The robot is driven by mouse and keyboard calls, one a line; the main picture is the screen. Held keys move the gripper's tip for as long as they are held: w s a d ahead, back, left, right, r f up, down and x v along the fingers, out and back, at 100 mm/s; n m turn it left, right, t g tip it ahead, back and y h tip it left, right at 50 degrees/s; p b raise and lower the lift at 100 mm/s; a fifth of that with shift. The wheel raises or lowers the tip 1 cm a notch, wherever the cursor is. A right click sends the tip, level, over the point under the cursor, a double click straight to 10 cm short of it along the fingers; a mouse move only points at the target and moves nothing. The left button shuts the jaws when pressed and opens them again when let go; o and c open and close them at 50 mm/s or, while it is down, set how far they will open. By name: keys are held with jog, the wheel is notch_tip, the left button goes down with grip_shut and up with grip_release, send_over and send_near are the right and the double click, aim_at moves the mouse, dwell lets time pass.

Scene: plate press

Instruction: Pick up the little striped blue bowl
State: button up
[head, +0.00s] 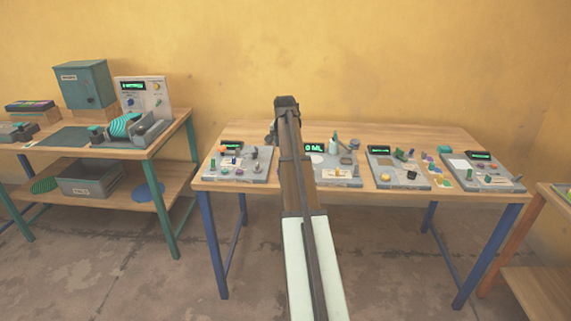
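I cannot make out a small striped blue bowl for certain. A blue round dish (148,191) lies flat on the lower shelf of the left table; whether it is a bowl or a plate is too small to tell. A teal striped round piece (121,125) sits tilted in a grey device on the left tabletop. A green striped round piece (43,185) lies on the same lower shelf. My arm reaches forward over the middle table, right of all three and well apart from them. The dark end of my arm hides my gripper's fingers.
The left table (170,140) also bears a teal cabinet (82,84) and a control box (143,96). A grey bin (90,179) stands between the shelf's round pieces. Several grey boards with small parts cover the middle table (360,193). Another table stands at far right.

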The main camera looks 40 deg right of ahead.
jog(key=shift+m, duration=0.4)
jog(key=w+d+f, duration=0.1)
jog(key=f, duration=0.1)
jog(key=d+f, duration=0.2)
jog(key=w+d+f, duration=0.1)
jog(key=d+f, duration=0.1)
jog(key=f, duration=0.1)
jog(key=shift+w, duration=0.35)
jog(key=shift+x, duration=2.65)
jog(key=shift+s+d, duration=0.15)
jog(key=shift+d, duration=0.05)
grip_shut()
jog(key=shift+r, duration=0.1)
